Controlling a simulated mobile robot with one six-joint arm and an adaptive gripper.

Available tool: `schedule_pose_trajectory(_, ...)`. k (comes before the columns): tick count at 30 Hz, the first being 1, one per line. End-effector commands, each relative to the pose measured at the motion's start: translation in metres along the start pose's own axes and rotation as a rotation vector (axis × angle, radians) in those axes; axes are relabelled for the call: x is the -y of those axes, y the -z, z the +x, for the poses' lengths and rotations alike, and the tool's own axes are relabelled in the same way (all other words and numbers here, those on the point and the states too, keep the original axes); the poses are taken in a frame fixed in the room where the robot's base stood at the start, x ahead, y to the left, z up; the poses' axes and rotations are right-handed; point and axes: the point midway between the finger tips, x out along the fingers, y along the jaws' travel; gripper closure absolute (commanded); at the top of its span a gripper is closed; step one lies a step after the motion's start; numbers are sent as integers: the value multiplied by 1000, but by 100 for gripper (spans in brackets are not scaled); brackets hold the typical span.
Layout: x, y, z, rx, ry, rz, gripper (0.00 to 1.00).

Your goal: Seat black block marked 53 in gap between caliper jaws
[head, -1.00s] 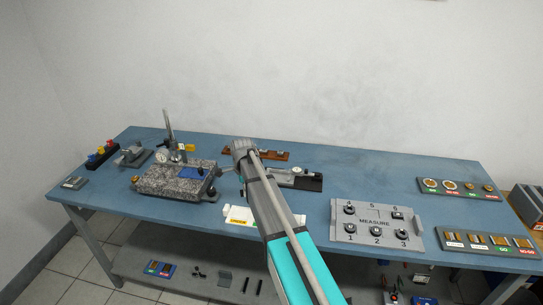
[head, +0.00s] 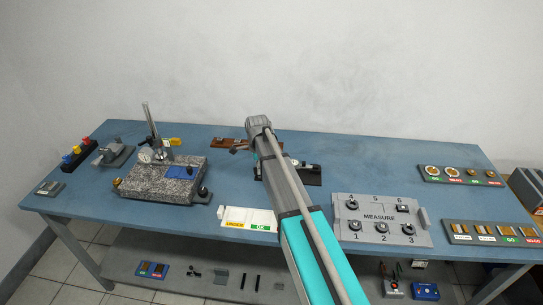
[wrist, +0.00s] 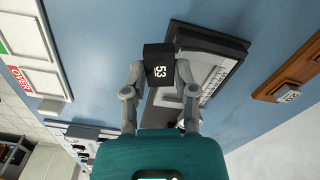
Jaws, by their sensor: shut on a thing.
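The black block marked 53 (wrist: 158,60) is held between the fingertips of my gripper (wrist: 158,76) in the wrist view. Its white number faces the camera. The caliper (wrist: 208,72) lies in a black-edged holder beyond and to the right of the block, partly hidden by the block and a finger. The gap between its jaws cannot be made out. In the head view the caliper's black holder (head: 311,176) shows to the right of my arm, which hides part of it. The block cannot be made out there.
A brown rack (wrist: 285,93) is right of the caliper. A granite plate with a dial stand (head: 160,181) is on the left of the bench. A white tray marked UNDER and OK (head: 233,215) and the MEASURE tray (head: 376,212) are near the front edge. Bare blue bench lies between.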

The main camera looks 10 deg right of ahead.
Motion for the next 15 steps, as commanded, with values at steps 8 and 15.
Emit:
schedule_pose_trajectory(8, 5, 5, -4, 0, 0, 30, 100)
schedule_pose_trajectory(15, 24, 41, -19, 0, 0, 201, 100)
